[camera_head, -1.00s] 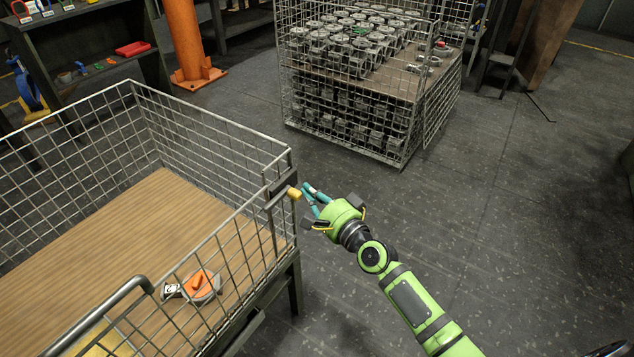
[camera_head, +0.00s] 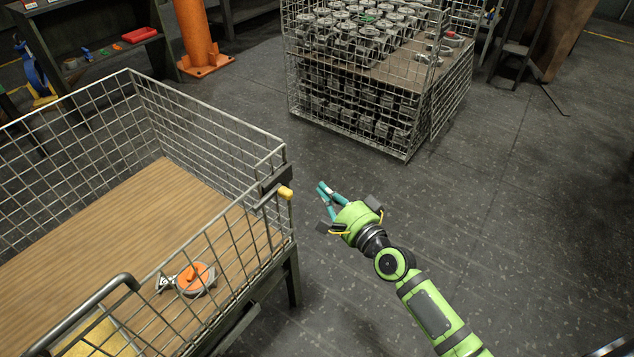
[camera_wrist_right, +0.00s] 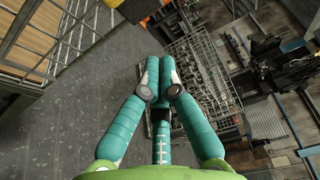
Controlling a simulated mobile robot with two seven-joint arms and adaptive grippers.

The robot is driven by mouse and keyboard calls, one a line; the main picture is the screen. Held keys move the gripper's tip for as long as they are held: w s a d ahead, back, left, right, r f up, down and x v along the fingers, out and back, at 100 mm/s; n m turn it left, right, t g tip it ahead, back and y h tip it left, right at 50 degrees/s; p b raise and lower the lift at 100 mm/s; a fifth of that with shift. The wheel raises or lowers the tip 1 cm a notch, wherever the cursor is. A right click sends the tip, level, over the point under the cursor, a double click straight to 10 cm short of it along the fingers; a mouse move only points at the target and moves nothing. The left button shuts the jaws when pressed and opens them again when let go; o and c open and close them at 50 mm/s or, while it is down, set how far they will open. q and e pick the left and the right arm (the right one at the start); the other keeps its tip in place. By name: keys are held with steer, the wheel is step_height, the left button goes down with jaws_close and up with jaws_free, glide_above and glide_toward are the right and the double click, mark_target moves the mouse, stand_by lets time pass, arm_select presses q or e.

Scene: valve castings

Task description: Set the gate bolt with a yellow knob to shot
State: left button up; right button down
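The yellow knob (camera_head: 286,193) of the gate bolt sits at the near right upper corner of the wire-sided cage (camera_head: 215,118), beside a dark latch plate (camera_head: 275,180). In the right wrist view the knob (camera_wrist_right: 112,3) is cut by the top edge. I cannot tell the bolt's exact position in its keeper. My right gripper (camera_head: 322,190) is green with teal fingers. It is a little right of the knob, apart from it. Its fingertips come together with nothing between them, also in the right wrist view (camera_wrist_right: 159,62). My left gripper is not in view.
An orange-and-grey round part (camera_head: 195,279) lies on the cage's wooden floor. A second cage (camera_head: 350,95) full of castings stands at the back. An orange post (camera_head: 195,40) and a dark shelf (camera_head: 90,45) are at back left. The floor right of my arm is clear.

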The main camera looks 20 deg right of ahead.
steer(key=shift+a+v, duration=0.3)
steer(key=shift+v, duration=2.5)
steer(key=s+d+f+n+g+h+p, duration=0.2)
steer(key=s+f+n+g+p, duration=0.15)
steer(key=f, duration=0.75)
steer(key=s+d+f+n+g+h+p, duration=0.1)
steer(key=s+f+n+g+p, duration=0.3)
steer(key=f, duration=0.7)
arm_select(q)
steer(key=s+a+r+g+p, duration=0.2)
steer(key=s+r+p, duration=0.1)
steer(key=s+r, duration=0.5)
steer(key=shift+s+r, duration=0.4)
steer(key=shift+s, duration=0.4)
arm_select(e)
steer(key=s+f+n+g+h, duration=0.1)
steer(key=s+f+n+g, duration=0.2)
steer(key=s, duration=0.9)
steer(key=s+f+n+g, duration=0.2)
steer(key=s+f, duration=0.5)
steer(key=s, duration=0.4)
steer(key=s+f+n+g+h, duration=0.1)
steer(key=s+f+n+g, duration=0.2)
steer(key=s, duration=0.9)
step_height(320, 180, down, 3)
steer(key=shift+s+f+n+g+h, duration=0.1)
steer(key=shift+s+n+g+h, duration=0.25)
steer(key=shift+n, duration=0.3)
steer(key=shift+d, duration=0.1)
